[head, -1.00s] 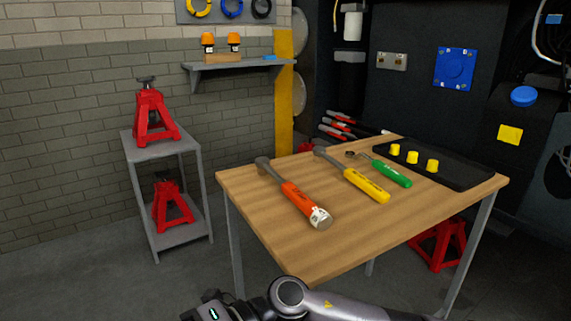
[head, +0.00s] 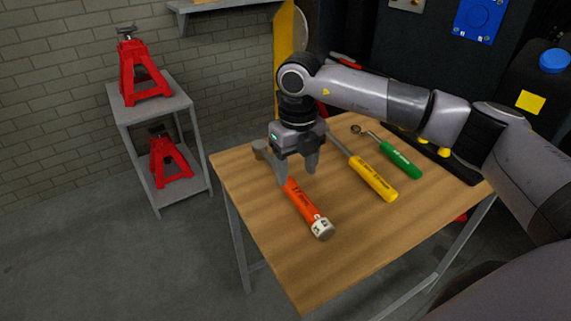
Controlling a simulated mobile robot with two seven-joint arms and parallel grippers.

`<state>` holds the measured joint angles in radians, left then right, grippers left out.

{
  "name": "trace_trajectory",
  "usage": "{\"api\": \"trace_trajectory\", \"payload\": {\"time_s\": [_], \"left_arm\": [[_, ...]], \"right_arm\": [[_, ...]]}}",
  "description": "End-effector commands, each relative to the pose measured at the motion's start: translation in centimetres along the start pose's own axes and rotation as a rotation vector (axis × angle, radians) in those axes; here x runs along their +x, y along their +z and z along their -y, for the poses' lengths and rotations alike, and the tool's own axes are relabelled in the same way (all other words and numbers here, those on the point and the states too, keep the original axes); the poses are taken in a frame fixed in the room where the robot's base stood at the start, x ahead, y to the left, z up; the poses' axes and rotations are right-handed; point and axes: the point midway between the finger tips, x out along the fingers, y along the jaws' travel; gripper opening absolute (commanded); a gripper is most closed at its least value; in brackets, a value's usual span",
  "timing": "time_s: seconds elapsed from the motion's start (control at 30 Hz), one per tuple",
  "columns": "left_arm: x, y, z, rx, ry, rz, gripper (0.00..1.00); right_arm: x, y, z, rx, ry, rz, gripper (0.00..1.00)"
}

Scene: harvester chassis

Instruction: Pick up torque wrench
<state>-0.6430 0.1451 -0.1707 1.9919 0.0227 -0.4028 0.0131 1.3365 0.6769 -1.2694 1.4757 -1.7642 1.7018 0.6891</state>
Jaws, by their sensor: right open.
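Three wrench-like tools lie on the wooden table (head: 262,230). One has an orange handle (head: 303,205) with a white and grey end, one a yellow handle (head: 373,181), and one a green handle (head: 401,160). I cannot read which is labelled the torque wrench. My right gripper (head: 298,176) points down over the orange-handled tool, near where the handle meets the shaft. It is open, with one finger on each side of the tool. It hides part of the shaft; whether it touches is unclear. My left gripper is not in view.
A grey two-level stand (head: 185,135) with red jack stands (head: 141,73) is at the left. The table's front is clear.

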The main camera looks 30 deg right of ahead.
Motion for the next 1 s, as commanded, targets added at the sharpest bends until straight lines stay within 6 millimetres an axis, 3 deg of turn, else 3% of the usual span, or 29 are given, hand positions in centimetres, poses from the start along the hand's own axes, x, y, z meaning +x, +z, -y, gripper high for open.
{"api": "trace_trajectory", "payload": {"time_s": [0.17, 0.6, 0.87, 0.9, 1.0], "left_arm": [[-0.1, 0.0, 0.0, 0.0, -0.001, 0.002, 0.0], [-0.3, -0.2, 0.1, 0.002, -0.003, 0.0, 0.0], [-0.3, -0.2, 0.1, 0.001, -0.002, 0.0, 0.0], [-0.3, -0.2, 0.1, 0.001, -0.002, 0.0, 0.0], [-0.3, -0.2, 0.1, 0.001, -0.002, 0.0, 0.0]], "right_arm": [[0.9, 0.0, 0.2, 0.003, -0.006, -0.001, 0.61], [6.6, 0.1, 0.4, 0.003, -0.004, -0.001, 0.61], [7.0, 0.1, 0.4, 0.002, -0.004, 0.001, 0.61], [7.0, 0.1, 0.4, 0.002, -0.004, 0.001, 0.57], [7.0, 0.1, 0.4, 0.002, -0.004, 0.001, 0.25]]}}
